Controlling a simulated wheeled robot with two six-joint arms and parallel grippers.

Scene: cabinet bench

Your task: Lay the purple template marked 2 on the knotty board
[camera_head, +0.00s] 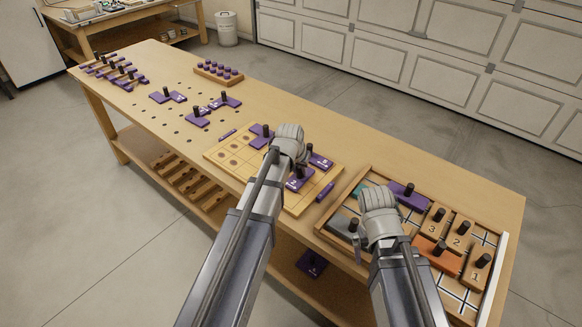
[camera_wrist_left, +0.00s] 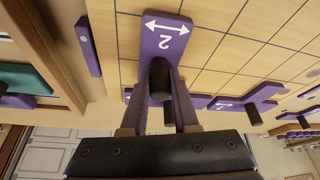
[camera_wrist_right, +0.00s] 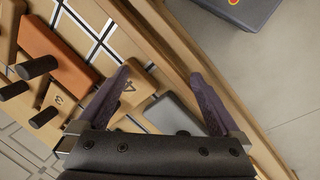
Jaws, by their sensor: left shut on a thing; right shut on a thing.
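My left gripper (camera_wrist_left: 158,100) is shut on the black knob of the purple template marked 2 (camera_wrist_left: 165,38). In the head view this template (camera_head: 299,181) is over the near right part of the gridded knotty board (camera_head: 226,157). I cannot tell whether it touches the board. Other purple templates lie at the board, one near its middle (camera_head: 262,131) and one at its right (camera_head: 320,161). My right gripper (camera_wrist_right: 160,72) is over the tray's near side, its fingers well apart. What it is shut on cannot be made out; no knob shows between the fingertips.
The tray (camera_wrist_right: 175,50) at the right holds an orange block (camera_wrist_right: 55,55), numbered wooden blocks and a grey piece (camera_wrist_right: 170,115). A purple strip (camera_head: 325,192) lies between board and tray. More purple templates (camera_head: 198,117) and a peg rack (camera_head: 218,73) stand farther left on the bench.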

